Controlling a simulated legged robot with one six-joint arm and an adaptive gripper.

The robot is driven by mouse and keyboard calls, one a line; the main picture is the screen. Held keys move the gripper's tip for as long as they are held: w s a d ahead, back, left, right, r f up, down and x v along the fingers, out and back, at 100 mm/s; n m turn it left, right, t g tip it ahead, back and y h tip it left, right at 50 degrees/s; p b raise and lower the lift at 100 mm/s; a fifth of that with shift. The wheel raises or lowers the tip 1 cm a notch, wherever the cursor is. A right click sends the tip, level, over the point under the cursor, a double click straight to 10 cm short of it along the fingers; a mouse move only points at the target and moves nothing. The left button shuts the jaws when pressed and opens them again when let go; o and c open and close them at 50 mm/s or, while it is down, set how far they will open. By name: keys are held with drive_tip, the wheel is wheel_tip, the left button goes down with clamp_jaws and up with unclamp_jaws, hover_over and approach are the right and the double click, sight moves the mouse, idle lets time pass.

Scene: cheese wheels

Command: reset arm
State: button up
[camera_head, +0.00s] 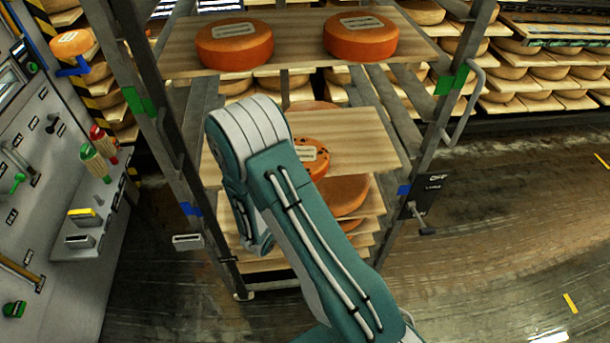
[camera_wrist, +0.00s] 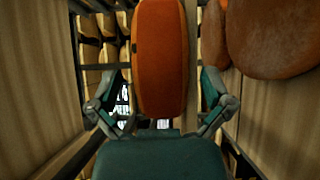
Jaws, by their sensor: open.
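My gripper (camera_wrist: 160,77) is open in the wrist view, with one finger at each side of the picture's middle. An orange cheese wheel (camera_wrist: 160,45) shows edge-on ahead, between the two fingers; I cannot tell whether they touch it. In the head view my arm reaches into the rack, and its own links hide the gripper.
Two labelled wheels (camera_head: 234,46) (camera_head: 361,38) lie on the rack's top board (camera_head: 290,20). Metal rack posts (camera_head: 160,110) (camera_head: 455,90) stand on both sides. A tool panel (camera_head: 50,150) is at left. Floor (camera_head: 510,240) is clear at right. More wheels (camera_wrist: 275,40) show in the wrist view.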

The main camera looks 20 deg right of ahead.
drive_tip(key=v, duration=0.9)
drive_tip(key=shift+w, duration=0.15)
